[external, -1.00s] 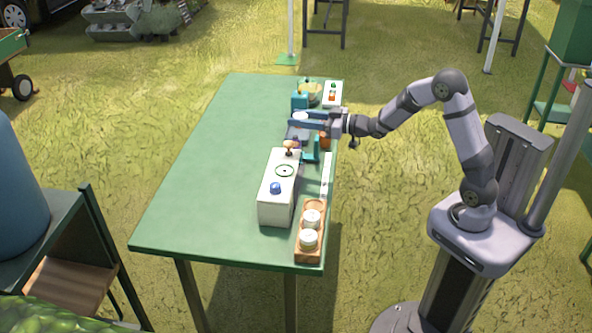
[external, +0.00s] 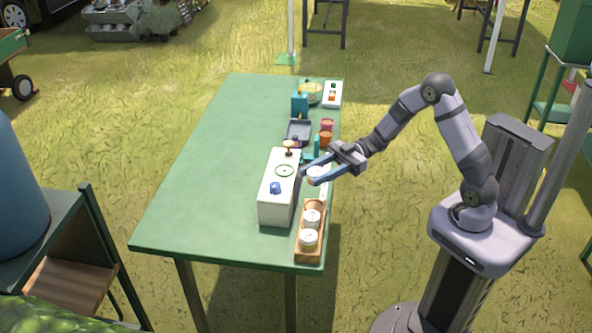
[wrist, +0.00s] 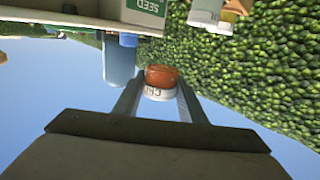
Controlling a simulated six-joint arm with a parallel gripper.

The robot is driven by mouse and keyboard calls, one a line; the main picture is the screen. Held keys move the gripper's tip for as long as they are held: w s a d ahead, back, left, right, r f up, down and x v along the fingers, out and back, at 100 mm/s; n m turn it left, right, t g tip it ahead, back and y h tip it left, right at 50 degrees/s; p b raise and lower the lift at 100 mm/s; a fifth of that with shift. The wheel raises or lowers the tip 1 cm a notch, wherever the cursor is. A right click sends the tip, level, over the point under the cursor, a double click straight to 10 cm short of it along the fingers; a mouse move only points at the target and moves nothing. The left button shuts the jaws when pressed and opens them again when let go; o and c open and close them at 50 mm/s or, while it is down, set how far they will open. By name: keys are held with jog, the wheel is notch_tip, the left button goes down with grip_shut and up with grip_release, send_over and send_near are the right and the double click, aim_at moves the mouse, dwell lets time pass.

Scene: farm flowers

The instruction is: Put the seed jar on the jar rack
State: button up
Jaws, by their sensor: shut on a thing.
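My gripper (external: 316,172) is shut on a seed jar (external: 315,174), seen as a white lid between the blue fingers. It holds the jar over the table's right edge, just beyond the jar rack. In the wrist view the jar (wrist: 161,77) shows orange-red contents and a white lid with partly readable letters. The wooden jar rack (external: 299,252) lies at the near right of the table. Two white-lidded jars, a farther one (external: 312,218) and a nearer one (external: 308,240), stand in it. The rack's far end shows no jar.
A white box (external: 277,212) with a blue knob stands left of the rack, close to my fingers. A grey tray (external: 298,131), orange and red pots (external: 325,139) and a teal object (external: 300,103) are farther back. The table's left side is clear.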

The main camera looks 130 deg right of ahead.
aim_at(314, 207)
jog(key=shift+f, duration=4.95)
jog(key=shift+f, duration=0.2)
jog(key=o, duration=0.8)
jog(key=shift+r, duration=0.3)
jog(key=shift+s+d+f, duration=0.1)
jog(key=shift+s, duration=0.25)
jog(key=s, duration=0.3)
jog(key=s+b, duration=0.1)
jog(key=s, duration=0.7)
jog(key=shift+s+r+b, duration=0.15)
jog(key=shift+r+b, duration=0.15)
jog(key=shift+b, duration=0.05)
